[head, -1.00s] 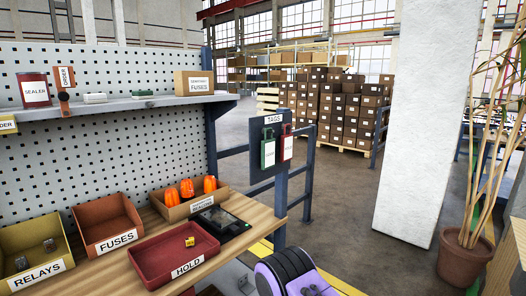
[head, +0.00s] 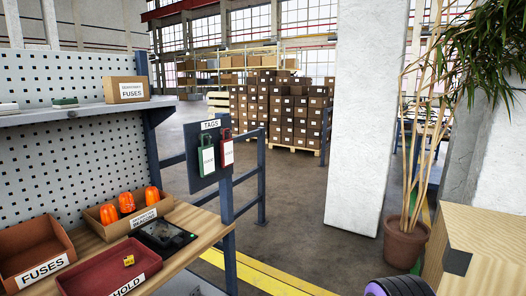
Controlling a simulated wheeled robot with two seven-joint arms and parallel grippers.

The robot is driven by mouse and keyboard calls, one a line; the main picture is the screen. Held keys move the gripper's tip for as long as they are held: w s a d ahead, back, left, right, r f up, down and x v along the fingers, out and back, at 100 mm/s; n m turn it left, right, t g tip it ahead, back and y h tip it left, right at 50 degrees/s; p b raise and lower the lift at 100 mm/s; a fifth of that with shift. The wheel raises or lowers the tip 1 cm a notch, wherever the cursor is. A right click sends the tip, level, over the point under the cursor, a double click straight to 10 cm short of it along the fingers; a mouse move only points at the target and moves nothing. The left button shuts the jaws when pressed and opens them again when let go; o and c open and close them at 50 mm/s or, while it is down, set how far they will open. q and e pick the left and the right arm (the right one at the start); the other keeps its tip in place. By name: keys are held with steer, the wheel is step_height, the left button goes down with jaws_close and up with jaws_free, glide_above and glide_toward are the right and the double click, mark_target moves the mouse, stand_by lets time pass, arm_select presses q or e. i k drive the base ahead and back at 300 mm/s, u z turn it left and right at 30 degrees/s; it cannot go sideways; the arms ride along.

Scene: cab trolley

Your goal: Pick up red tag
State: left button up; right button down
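The red tag (head: 226,150) hangs on the dark tags board (head: 203,176) at the end of the workbench, under the "TAGS" label. It has a white label face. A green tag (head: 206,158) hangs just left of it on the same board. Neither of my grippers is in the head view. A purple and black rounded part at the bottom right edge looks like part of my own body.
The bench holds a red HOLD tray (head: 88,277) with a small yellow item, a FUSES bin (head: 30,255) and a box of orange beacons (head: 92,226). Blue railing (head: 262,175) stands behind the board. A white pillar (head: 365,120), potted plant (head: 404,242) and wooden box (head: 490,250) stand right.

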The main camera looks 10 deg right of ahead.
mark_target(227, 147)
steer(key=z, duration=1.65)
steer(key=i, duration=1.7)
steer(key=u, duration=3.8)
